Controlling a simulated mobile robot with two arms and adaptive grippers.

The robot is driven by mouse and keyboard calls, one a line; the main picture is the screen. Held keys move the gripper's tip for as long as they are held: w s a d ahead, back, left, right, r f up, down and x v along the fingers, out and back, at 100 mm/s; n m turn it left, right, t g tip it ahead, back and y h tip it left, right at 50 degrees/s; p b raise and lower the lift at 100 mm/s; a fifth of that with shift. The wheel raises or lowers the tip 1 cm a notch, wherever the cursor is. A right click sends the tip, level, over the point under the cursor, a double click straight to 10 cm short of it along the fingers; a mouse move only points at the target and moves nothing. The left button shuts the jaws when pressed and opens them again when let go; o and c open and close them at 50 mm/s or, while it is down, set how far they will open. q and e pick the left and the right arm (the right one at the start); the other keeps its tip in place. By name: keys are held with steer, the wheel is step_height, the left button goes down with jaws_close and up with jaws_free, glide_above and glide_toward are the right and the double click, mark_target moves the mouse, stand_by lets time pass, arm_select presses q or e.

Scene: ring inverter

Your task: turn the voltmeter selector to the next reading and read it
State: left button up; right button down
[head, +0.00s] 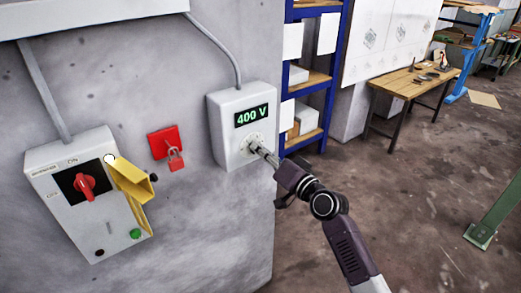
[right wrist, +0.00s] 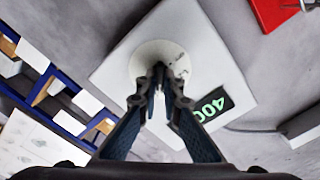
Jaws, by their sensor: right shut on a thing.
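The voltmeter (head: 227,108) is a pale grey box on the concrete wall. Its dark display (head: 252,115) reads 400 V in green. The selector sits on a round dial plate (head: 253,141) below the display; my gripper hides most of it. In the right wrist view the voltmeter (right wrist: 133,43) appears rotated, with its display (right wrist: 211,105) partly hidden by a finger. My right gripper (head: 262,151) is at the dial, shut on the selector knob. Its fingertips (right wrist: 160,80) meet over the middle of the dial plate. My left gripper is not in view.
Left of the voltmeter are a red plate with a padlock (head: 175,158) and a switch box (head: 45,185) with a red rotary switch (head: 85,184) and an open yellow cover (head: 130,185). A blue shelf rack (head: 337,60) and a wooden table (head: 400,84) stand at the right.

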steer(key=shift+r, duration=0.1)
stand_by(0.3)
steer(key=c, duration=2.1)
jaws_free()
steer(key=shift+a, duration=0.1)
steer(key=v, duration=1.2)
